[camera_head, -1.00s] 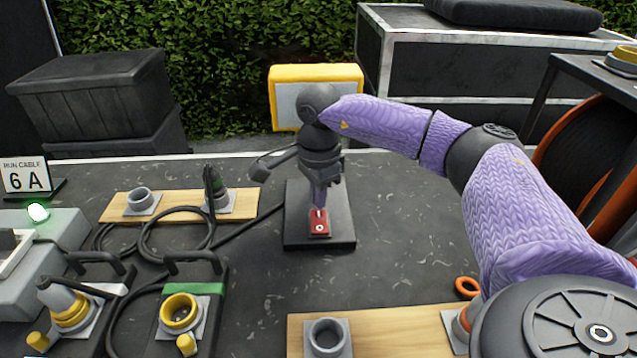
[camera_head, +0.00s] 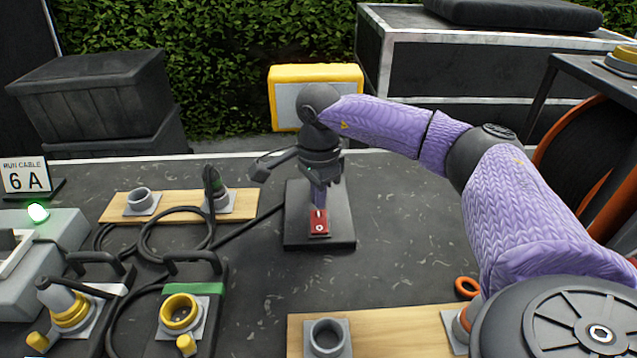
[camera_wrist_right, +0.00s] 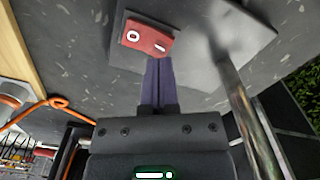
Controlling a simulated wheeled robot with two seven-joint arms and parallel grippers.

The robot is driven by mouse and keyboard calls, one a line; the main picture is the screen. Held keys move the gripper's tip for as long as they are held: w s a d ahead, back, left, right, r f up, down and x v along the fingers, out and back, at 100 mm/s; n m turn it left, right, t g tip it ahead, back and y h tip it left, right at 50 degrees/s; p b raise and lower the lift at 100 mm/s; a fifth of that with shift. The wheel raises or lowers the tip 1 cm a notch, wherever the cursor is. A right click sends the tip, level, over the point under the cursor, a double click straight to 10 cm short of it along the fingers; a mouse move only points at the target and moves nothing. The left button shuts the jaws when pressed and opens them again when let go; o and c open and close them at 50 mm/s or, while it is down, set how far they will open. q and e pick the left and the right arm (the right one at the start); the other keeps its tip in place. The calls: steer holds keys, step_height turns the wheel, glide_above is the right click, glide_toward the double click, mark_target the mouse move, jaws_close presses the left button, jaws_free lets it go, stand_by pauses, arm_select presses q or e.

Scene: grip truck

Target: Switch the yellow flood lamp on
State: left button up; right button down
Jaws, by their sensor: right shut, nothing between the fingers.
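The yellow flood lamp (camera_head: 316,70) stands at the back of the table, its face pale grey with no visible glow. My right arm covers part of it. Its dark base plate (camera_head: 340,238) carries a red rocker switch (camera_head: 320,228). In the right wrist view the switch (camera_wrist_right: 148,38) shows an O mark and a dash mark. My right gripper (camera_head: 319,207) is shut and empty, pointing down at the switch. Its fingertips (camera_wrist_right: 158,59) are close to the dash-marked end; I cannot tell whether they touch. My left gripper is out of view.
A lamp post (camera_wrist_right: 245,110) rises beside the gripper in the right wrist view. Black cable (camera_head: 150,238) loops on the table at left, near a wooden board with sockets (camera_head: 115,212). Another board (camera_head: 400,325) lies in front. The table (camera_head: 400,240) right of the base is clear.

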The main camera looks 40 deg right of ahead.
steer(key=shift+f, duration=0.5)
stand_by(0.6)
